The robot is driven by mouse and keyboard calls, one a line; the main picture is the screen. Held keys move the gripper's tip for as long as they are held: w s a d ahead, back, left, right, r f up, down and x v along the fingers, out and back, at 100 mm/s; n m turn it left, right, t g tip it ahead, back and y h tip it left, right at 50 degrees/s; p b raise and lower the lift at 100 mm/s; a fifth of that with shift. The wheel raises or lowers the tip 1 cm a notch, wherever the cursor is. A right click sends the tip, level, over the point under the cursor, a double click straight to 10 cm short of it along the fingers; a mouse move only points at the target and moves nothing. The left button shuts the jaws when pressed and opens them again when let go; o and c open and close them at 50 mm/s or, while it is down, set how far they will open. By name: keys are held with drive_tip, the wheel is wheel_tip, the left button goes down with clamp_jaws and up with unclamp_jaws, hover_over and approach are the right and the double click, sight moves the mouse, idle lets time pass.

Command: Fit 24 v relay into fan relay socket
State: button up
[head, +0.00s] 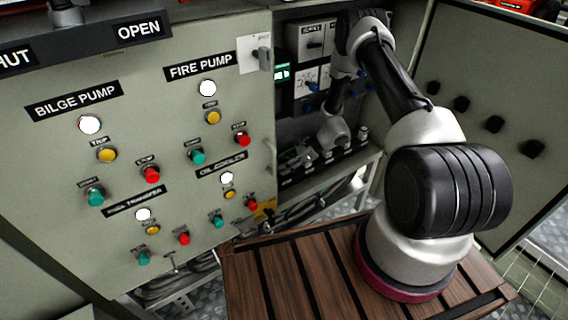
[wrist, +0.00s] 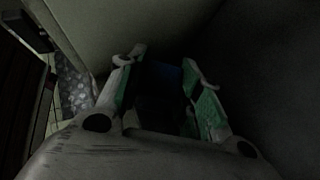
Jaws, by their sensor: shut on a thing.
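My gripper (head: 299,156) reaches into the open cabinet bay, low down near the shelf at its bottom. In the wrist view its two green-padded fingers (wrist: 164,84) stand apart around a dark block with a bluish face (wrist: 160,98), which I take to be the 24 V relay. The block is very dark, so its edges and pins cannot be made out. In the head view the held block is too small to tell from the gripper. A row of small dark labelled fittings (head: 312,169) lies along the shelf below the gripper; I cannot tell which is the fan relay socket.
A grey panel (head: 130,180) with buttons and lamps stands left of the bay. White switch boxes (head: 309,42) and blue-handled knobs (head: 312,87) are mounted above. An open cabinet door (head: 470,105) stands at right. A slatted wooden platform (head: 285,275) lies below.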

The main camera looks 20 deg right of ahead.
drive_tip(key=shift+f, duration=0.55)
drive_tip(key=o, duration=1.1)
